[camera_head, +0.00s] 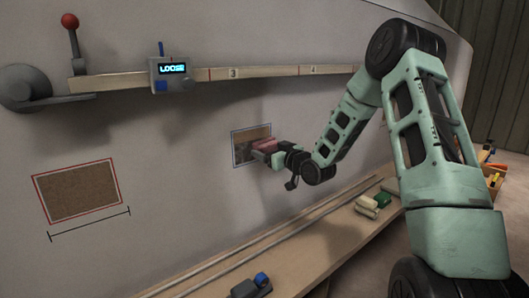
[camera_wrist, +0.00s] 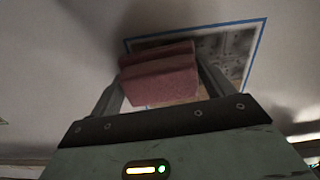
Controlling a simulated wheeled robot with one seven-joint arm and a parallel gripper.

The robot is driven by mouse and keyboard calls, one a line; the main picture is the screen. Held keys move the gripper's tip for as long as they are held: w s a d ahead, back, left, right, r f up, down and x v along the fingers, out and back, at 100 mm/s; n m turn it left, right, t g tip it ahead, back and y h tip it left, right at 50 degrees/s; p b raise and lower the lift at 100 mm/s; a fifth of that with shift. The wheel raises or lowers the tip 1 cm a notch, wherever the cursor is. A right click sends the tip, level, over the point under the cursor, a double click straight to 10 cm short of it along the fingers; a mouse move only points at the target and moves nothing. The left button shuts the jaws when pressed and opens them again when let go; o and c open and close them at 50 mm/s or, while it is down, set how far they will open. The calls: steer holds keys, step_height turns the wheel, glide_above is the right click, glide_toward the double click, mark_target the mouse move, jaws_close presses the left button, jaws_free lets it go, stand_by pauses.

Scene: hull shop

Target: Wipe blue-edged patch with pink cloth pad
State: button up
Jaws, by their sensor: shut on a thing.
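The blue-edged patch (camera_head: 238,156) is on the grey hull wall, at the middle of the head view. Its upper part looks brown and its lower left part looks grey and mottled. In the wrist view the patch (camera_wrist: 232,50) shows a blue border and a grey mottled surface, partly hidden behind the pad. The pink cloth pad (camera_wrist: 162,78) is between the two fingers of my gripper (camera_wrist: 160,88). The pad (camera_head: 266,145) is at the right part of the patch in the head view. I cannot tell whether it touches the surface.
A red-edged brown patch (camera_head: 78,191) is on the wall at left. Above runs a wooden rail (camera_head: 250,73) with a display box (camera_head: 173,74) and a red-knobbed lever (camera_head: 71,32). A shelf (camera_head: 300,245) below carries pale and green blocks (camera_head: 367,203) and a dark item (camera_head: 250,287).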

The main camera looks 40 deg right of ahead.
mark_target(270, 135)
steer(key=shift+d, duration=1.55)
steer(key=shift+w+r+p, duration=0.1)
steer(key=shift+r+p, duration=0.65)
steer(key=shift+r, duration=0.2)
steer(key=shift+s+a+f+b, duration=0.15)
steer(key=shift+a+b, duration=1.1)
steer(key=shift+a, duration=2.5)
steer(key=shift+s+a+b, duration=0.15)
steer(key=shift+a+b, duration=1.1)
steer(key=shift+a, duration=2.45)
steer(key=shift+r+p, duration=0.6)
steer(key=shift+r, duration=0.45)
steer(key=shift+w+d, duration=0.1)
steer(key=shift+d, duration=1.5)
steer(key=shift+d+f, duration=0.1)
steer(key=shift+d, duration=1.45)
steer(key=shift+w+d+p, duration=0.2)
steer(key=shift+d+p, duration=0.4)
steer(key=shift+d, duration=3.75)
steer(key=shift+s, duration=0.15)
